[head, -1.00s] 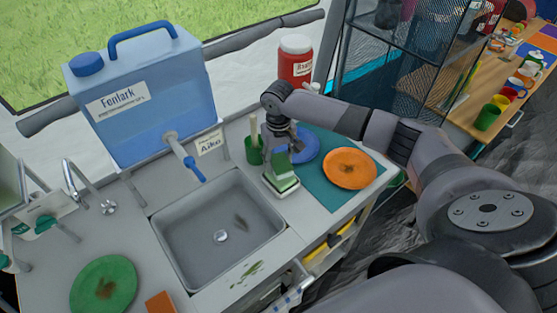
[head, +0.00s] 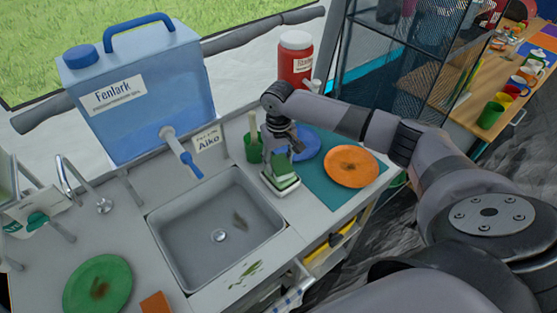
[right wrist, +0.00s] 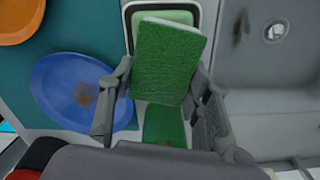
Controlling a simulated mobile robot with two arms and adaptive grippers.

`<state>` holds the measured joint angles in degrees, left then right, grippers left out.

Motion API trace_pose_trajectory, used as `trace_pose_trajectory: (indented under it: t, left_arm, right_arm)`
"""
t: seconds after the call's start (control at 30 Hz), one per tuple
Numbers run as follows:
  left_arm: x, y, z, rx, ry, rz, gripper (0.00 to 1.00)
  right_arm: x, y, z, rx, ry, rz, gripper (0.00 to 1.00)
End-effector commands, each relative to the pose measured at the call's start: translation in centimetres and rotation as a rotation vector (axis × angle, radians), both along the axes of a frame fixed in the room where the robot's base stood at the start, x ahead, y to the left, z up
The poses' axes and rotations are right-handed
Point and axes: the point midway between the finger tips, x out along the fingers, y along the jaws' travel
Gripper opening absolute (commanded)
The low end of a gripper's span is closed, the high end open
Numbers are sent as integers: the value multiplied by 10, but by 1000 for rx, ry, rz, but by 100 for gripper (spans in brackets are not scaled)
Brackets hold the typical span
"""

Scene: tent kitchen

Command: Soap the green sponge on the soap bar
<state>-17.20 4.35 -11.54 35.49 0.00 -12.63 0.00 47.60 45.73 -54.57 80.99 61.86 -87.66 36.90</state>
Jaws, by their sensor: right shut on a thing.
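My right gripper (head: 281,150) is shut on the green sponge (head: 284,167), just right of the sink. In the right wrist view the sponge (right wrist: 170,62) stands tilted between the two fingers (right wrist: 165,78). The soap bar (right wrist: 178,17) is pale green and lies in a white soap dish (right wrist: 128,22) with a dark rim. The sponge hides part of the bar. In the head view the sponge is over the dish (head: 283,192); I cannot tell whether it touches the bar. My left gripper is not in view.
The sink (head: 215,235) is left of the dish. A green cup (head: 253,150) stands behind the gripper. A soiled blue plate (head: 307,147) and orange plate (head: 350,167) lie on a teal mat (head: 325,196). A blue water canister (head: 140,90) stands behind the sink.

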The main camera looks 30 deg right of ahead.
Motion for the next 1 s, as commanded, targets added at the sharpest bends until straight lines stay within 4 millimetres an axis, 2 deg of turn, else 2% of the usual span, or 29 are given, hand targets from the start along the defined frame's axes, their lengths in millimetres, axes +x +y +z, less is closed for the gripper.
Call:
trace_pose_trajectory:
  t: [1.0]
  left_arm:
    - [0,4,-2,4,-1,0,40]
  right_arm:
    - [0,0,-12,0,1,0,23]
